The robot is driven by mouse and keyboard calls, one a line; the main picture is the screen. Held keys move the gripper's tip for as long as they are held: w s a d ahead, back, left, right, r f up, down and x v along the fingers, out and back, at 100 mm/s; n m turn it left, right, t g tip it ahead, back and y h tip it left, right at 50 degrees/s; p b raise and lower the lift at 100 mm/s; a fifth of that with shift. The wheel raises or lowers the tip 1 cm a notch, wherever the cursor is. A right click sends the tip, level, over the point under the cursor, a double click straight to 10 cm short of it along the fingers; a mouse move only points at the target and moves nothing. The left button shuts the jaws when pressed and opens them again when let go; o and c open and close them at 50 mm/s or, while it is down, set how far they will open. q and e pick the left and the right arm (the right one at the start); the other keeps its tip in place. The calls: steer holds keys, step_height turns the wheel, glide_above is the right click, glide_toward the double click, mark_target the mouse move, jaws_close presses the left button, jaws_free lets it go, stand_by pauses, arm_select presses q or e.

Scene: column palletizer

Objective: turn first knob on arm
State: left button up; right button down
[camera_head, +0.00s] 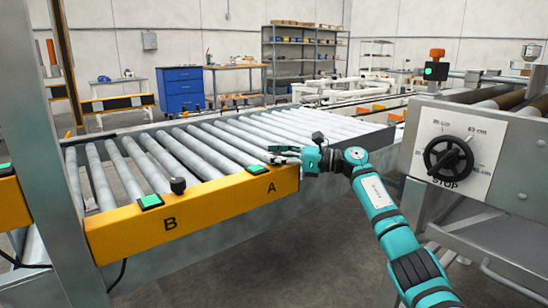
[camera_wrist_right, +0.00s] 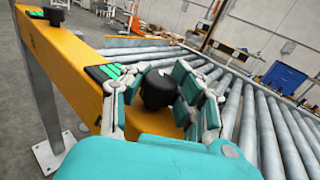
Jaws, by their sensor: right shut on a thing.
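A yellow beam (camera_head: 210,212) marked B and A runs along the front of the roller conveyor. My right gripper (camera_head: 298,157) is at its right end, above the letter A. In the right wrist view a black knob (camera_wrist_right: 158,90) stands upright on the beam between the two fingers of my right gripper (camera_wrist_right: 157,82), which is shut on it. In the head view that knob is hidden by the gripper. A second black knob (camera_head: 178,185) stands free near the letter B, and also shows in the wrist view (camera_wrist_right: 54,16). My left gripper is in neither view.
Green buttons sit on the beam near B (camera_head: 150,201) and beside the held knob (camera_wrist_right: 104,72). Conveyor rollers (camera_head: 215,145) lie behind the beam. A grey machine with a black dial (camera_head: 448,158) stands at right. The floor in front is clear.

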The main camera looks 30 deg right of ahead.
mark_target(276, 153)
steer(key=shift+d+f, duration=0.1)
steer(key=c, duration=0.9)
jaws_free()
steer(key=shift+s+d, duration=0.15)
steer(key=shift+c, duration=0.2)
step_height(276, 153, up, 10)
steer(key=shift+r, duration=0.1)
